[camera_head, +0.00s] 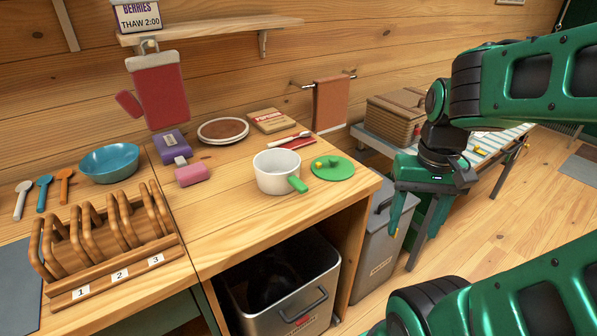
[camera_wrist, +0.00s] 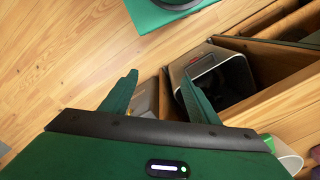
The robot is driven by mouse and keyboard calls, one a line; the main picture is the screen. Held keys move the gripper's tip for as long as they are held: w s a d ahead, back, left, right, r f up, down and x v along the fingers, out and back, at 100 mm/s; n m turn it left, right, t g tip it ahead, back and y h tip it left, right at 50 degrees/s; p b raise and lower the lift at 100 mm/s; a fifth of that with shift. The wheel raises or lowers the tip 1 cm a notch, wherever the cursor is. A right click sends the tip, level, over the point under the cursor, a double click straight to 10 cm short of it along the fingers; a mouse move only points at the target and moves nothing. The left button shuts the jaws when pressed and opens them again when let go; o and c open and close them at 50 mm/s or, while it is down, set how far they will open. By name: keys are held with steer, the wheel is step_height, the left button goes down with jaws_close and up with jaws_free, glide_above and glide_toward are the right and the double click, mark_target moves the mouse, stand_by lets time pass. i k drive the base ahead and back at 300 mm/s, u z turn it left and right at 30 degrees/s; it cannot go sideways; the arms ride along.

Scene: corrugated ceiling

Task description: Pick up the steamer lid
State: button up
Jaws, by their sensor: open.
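The steamer lid (camera_head: 332,168) is a flat green disc with a small orange-yellow knob. It lies on the wooden counter near its right front edge, just right of a white pot (camera_head: 275,177) with a green handle. My gripper (camera_head: 416,222) is open and empty. In the head view it hangs to the right of the counter, apart from the lid, with its fingers pointing down. In the wrist view my open fingers (camera_wrist: 158,85) have nothing between them. The pot shows partly at the lower right there (camera_wrist: 290,158); I cannot make out the lid in that view.
A grey bin (camera_head: 375,240) stands beside the counter, near my gripper. Another metal bin (camera_head: 290,285) is under the counter. A wicker basket (camera_head: 396,116) sits on a bench behind. A wooden rack (camera_head: 110,240), blue bowl (camera_head: 110,161) and plate (camera_head: 222,130) occupy the counter.

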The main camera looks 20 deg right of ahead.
mark_target(335, 168)
steer(key=u, duration=1.25)
steer(key=k, duration=1.35)
steer(key=z, duration=0.5)
steer(key=i, duration=1.5)
